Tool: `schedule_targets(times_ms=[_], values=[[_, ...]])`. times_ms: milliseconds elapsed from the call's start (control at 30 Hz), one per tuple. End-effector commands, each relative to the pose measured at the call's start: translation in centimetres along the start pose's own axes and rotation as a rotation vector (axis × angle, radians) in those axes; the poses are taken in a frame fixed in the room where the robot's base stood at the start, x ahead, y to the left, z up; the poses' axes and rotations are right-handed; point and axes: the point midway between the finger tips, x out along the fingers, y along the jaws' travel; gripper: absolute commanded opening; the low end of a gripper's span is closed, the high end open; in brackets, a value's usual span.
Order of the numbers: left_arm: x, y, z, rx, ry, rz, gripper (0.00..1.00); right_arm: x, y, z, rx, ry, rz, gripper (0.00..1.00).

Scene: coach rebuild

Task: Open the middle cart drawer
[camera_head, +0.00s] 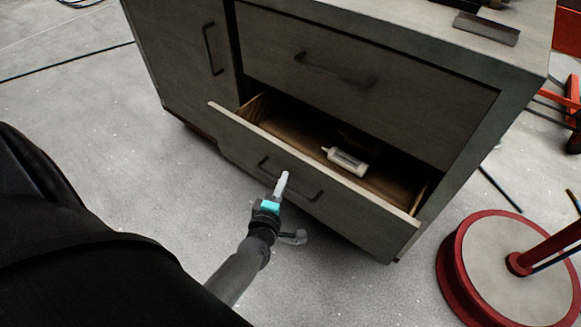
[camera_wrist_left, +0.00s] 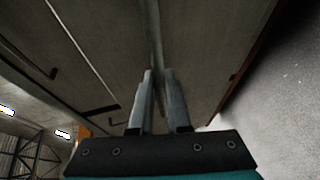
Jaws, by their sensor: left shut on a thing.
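The grey wooden cart (camera_head: 455,75) stands in the head view with an open drawer (camera_head: 365,222) below a shut upper drawer (camera_head: 400,110). The open drawer is pulled partway out, and its wooden inside shows. My left gripper (camera_head: 281,184) is at this drawer's dark bar handle (camera_head: 303,197), shut on it. In the left wrist view, the two fingers (camera_wrist_left: 160,85) point at the drawer front, with a narrow bar running between their tips. My right gripper is not in view.
A white bottle (camera_head: 346,161) lies in the open drawer. A cabinet door with a handle (camera_head: 212,48) is left of the drawers. A red-rimmed round base (camera_head: 510,270) stands on the floor at right. The floor at left is mostly free.

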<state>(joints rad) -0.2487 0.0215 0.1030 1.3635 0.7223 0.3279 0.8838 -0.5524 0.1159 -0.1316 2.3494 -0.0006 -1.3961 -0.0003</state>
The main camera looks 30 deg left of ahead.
Motion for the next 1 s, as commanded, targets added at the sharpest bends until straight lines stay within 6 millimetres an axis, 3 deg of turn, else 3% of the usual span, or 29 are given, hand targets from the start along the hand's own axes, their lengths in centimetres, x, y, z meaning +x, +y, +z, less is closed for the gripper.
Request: schedule_targets(times_ms=[500, 700, 1000], values=[[-10.9, -2.4, -4.5, 0.001, -0.002, -0.004, 0.00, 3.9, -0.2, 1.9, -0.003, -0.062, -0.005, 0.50], [-13.4, -3.0, -5.5, 0.000, -0.002, -0.002, 0.00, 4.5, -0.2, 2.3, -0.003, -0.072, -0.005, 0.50], [-14.6, -3.3, -6.0, -0.001, -0.001, -0.001, 0.00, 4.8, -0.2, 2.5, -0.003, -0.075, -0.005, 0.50]])
